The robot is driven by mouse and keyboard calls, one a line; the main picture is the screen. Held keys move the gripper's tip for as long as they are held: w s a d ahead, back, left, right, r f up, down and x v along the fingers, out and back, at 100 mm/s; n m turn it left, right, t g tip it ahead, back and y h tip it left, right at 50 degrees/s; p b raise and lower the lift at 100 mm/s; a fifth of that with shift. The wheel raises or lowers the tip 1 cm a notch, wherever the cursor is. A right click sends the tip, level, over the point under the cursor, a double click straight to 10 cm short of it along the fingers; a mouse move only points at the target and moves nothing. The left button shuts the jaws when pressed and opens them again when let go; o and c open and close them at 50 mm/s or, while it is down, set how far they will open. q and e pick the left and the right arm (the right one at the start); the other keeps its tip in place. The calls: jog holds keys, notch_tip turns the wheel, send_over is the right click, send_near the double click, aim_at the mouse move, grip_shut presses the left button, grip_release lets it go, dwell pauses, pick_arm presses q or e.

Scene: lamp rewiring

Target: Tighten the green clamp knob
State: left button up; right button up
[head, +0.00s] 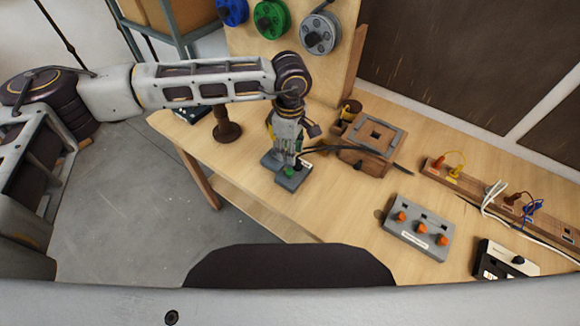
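The green clamp knob (289,172) sits on top of a small grey clamp block (293,182) near the table's front left edge. My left gripper (286,158) points down from above, its tips right over or at the knob. The gripper hides the knob's far side, and I cannot tell whether the tips touch it or how far apart they are. My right gripper is out of view.
A wooden box (363,157) with a dark cable stands just right of the gripper. A grey panel with orange knobs (417,227) and a terminal strip (480,183) lie further right. A dark spool (226,128) stands behind left. Bare tabletop lies in front of the box.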

aim_at(290, 171)
pick_arm(q)
notch_tip(290, 171, down, 9)
jog(key=shift+f+p, duration=0.1)
jog(key=shift+p, duration=0.75)
jog(key=shift+c, duration=0.4)
grip_shut()
